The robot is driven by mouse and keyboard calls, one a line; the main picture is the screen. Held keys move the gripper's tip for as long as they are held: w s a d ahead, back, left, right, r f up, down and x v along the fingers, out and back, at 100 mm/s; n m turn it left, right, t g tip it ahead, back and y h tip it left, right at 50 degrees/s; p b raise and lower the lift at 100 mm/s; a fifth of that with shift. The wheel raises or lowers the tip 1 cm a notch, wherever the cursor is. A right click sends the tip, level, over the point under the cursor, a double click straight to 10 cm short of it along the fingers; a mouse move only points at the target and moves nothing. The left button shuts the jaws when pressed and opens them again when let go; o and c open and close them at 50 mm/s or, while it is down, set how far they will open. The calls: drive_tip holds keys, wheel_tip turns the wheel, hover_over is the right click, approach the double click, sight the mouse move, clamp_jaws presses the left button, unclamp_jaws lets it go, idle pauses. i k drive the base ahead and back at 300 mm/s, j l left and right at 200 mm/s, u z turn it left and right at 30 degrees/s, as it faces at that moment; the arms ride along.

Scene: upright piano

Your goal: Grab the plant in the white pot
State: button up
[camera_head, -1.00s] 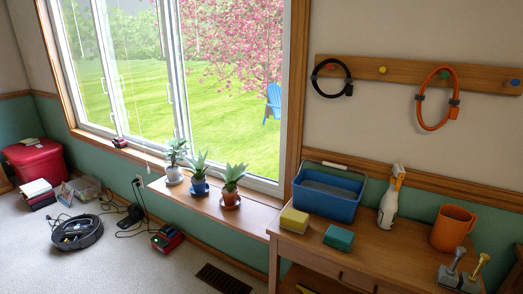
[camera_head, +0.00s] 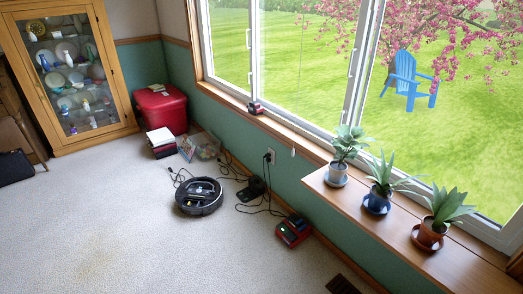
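Three potted plants stand in a row on a wooden shelf (camera_head: 400,233) below the window. The plant in the white pot (camera_head: 338,170) is the farthest and leftmost. Its pot looks whitish-grey, sits on a saucer and is partly covered by green leaves. Beside it stands a plant in a blue pot (camera_head: 377,201), then a plant in a terracotta pot (camera_head: 431,234) nearest to me. My gripper does not show in the head view.
A robot vacuum (camera_head: 199,196), a black charger with cables (camera_head: 252,188) and a red device (camera_head: 293,231) lie on the carpet. A red hassock (camera_head: 160,108) and a glass cabinet (camera_head: 70,75) stand at the back. The carpet (camera_head: 130,230) at front left is clear.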

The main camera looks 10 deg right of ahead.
sight(338, 168)
drive_tip(key=i+j+u, duration=0.1)
drive_tip(key=i+u, duration=0.2)
drive_tip(key=i, duration=0.3)
drive_tip(key=i+u, duration=0.3)
drive_tip(key=i, duration=0.35)
drive_tip(key=i+l+u, duration=0.25)
drive_tip(key=i, duration=0.35)
drive_tip(key=i+j+u, duration=0.2)
drive_tip(key=i+u, duration=0.15)
drive_tip(key=i, duration=0.4)
drive_tip(key=i+u, duration=0.3)
drive_tip(key=i, duration=0.45)
drive_tip(key=z, duration=4.25)
